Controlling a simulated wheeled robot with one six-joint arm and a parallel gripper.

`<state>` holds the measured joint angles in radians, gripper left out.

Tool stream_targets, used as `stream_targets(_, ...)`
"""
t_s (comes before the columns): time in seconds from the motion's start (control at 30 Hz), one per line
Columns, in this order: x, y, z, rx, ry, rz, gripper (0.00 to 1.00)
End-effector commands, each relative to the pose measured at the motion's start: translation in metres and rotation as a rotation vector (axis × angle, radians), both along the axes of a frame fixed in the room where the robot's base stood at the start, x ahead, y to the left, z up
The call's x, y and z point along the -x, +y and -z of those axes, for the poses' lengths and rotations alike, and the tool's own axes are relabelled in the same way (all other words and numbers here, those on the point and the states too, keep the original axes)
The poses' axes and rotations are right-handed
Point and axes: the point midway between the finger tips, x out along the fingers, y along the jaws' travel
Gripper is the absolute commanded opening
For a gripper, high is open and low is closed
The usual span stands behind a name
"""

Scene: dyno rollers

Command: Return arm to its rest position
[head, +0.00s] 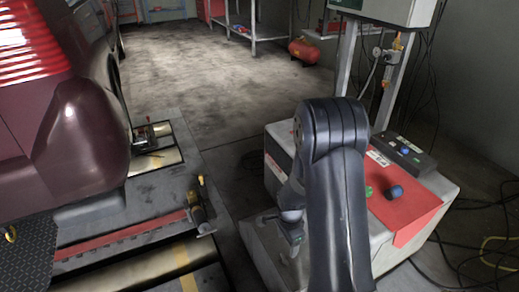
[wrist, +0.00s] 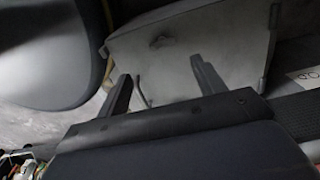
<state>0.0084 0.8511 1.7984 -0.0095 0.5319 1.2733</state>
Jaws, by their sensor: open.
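My arm stands folded in the right half of the head view, its dark links in front of a pale cabinet (head: 427,222). My gripper (wrist: 165,82) shows in the wrist view with its two dark fingers spread apart and nothing between them. Beyond the fingers is a grey, scuffed panel (wrist: 225,48), which I cannot identify for sure. In the head view the fingertips are not clearly visible; the wrist hangs down beside the left side of the cabinet.
A dark red vehicle (head: 85,140) stands at the left over the rollers (head: 150,268). Cables (head: 490,250) lie at the right.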

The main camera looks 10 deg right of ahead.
Motion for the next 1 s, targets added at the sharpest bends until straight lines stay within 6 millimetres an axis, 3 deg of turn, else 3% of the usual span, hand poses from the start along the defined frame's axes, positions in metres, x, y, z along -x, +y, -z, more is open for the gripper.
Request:
stream_targets(0.3, -0.001, 0.001, 0.065, 0.000, 0.003, -0.001, 0.65)
stream_targets(0.5, -0.002, 0.001, 0.092, 0.000, 0.000, -0.002, 0.65)
stream_targets(1.0, -0.002, 0.001, 0.095, -0.001, -0.002, -0.035, 0.65)
